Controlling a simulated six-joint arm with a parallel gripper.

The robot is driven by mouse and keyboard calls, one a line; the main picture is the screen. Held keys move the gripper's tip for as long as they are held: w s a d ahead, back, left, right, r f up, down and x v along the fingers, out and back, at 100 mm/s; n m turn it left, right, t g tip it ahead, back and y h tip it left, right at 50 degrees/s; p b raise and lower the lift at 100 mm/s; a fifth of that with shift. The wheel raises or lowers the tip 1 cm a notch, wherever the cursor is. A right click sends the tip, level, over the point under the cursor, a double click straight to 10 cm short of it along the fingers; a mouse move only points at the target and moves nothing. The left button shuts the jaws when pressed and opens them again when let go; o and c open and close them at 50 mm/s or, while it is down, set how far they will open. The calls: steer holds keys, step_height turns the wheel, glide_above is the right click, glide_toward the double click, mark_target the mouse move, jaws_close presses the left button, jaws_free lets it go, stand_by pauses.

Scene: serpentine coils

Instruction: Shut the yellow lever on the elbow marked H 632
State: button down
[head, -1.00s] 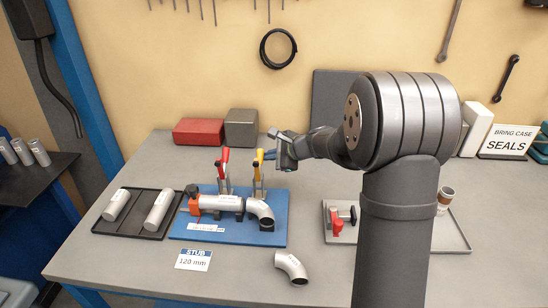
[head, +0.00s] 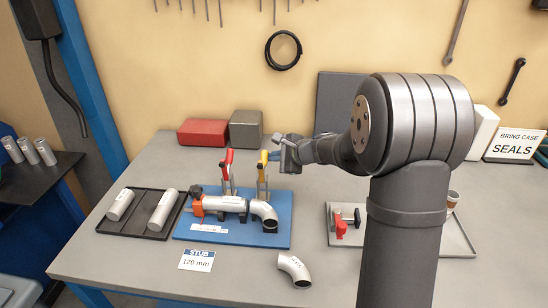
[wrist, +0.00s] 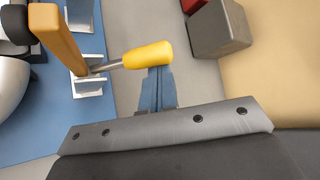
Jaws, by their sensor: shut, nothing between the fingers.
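The yellow lever (head: 263,158) stands upright at the back of the blue fixture board (head: 200,236), behind a silver elbow (head: 264,212); no marking on that elbow is readable. A straight pipe joins the elbow on its left. My gripper (head: 275,155) is shut and empty, just right of the lever's top. In the wrist view, the lever's yellow grip (wrist: 147,55) lies across the tip of my blue fingers (wrist: 157,92), very close; I cannot tell whether they touch. A red-handled lever (head: 228,160) stands upright to the left.
A loose elbow (head: 294,268) lies on the front of the table. A dark tray (head: 130,226) with two pipes is at left. A grey tray (head: 460,243) with a red-handled part is at right. Red (head: 203,132) and grey (head: 245,129) boxes stand behind.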

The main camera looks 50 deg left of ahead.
steer(key=shift+r, duration=0.15)
steer(key=shift+s+d+r+n+t+y, duration=0.5)
steer(key=shift+s+d+r+n+y, duration=0.3)
steer(key=shift+s+d+r+y, duration=0.3)
steer(key=shift+s+d, duration=0.6)
steer(key=shift+s, duration=0.1)
glide_toward(266, 155)
steer(key=w+d+f, duration=0.2)
steer(key=d, duration=0.2)
steer(key=shift+s+d, duration=0.1)
steer(key=shift+s, duration=0.1)
stand_by(0.4)
